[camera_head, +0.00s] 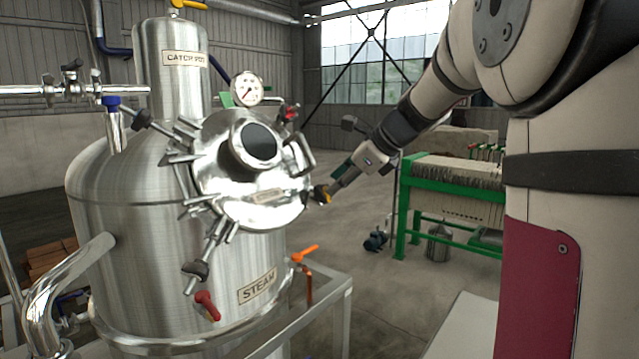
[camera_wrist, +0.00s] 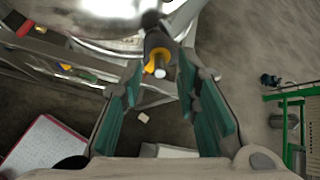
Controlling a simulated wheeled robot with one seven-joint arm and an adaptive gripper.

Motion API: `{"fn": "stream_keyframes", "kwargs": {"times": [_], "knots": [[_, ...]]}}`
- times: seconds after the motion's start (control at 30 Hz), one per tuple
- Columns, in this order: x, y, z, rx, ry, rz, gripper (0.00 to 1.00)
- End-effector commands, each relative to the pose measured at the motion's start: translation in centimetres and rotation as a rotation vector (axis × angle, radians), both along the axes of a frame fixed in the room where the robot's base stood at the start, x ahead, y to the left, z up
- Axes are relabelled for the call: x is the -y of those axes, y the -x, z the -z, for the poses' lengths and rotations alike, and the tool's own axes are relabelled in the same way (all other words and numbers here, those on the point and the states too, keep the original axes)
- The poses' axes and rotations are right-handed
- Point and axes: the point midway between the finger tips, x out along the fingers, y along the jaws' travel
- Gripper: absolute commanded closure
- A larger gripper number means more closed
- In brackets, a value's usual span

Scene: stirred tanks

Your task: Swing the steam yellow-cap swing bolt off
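The steel steam tank (camera_head: 110,230) stands at left with a STEAM plate (camera_head: 257,288) low on its front. Its round, shiny lid (camera_head: 240,200) has several swing bolts around the rim. The yellow-cap swing bolt (camera_head: 321,194) sticks out at the lid's right side; its dark knob and yellow part (camera_wrist: 156,60) also show in the wrist view. My gripper (camera_head: 335,187) reaches in from the right, close to this bolt. In the wrist view my gripper's green-padded fingers (camera_wrist: 160,75) are open, one on each side of the yellow part, with gaps visible. The bolt's far end is partly hidden.
A black-knobbed swing bolt (camera_head: 196,268) points down at the lid's lower left. A red handle (camera_head: 207,305) and an orange valve lever (camera_head: 305,253) sit below the lid. A metal frame (camera_head: 320,305) stands below right. A green-framed filter press (camera_head: 450,195) is behind my arm.

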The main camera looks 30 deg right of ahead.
Motion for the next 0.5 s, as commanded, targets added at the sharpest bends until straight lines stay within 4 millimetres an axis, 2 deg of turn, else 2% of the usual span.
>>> {"fn": "stream_keyframes", "kwargs": {"times": [0.2,0.47,0.5], "knots": [[-0.29,-0.91,0.86,0.000,0.000,-0.001,0.71],[-0.29,-0.96,0.91,0.000,0.000,-0.001,0.71],[-0.29,-0.95,0.90,0.000,0.000,-0.001,0.80]]}}
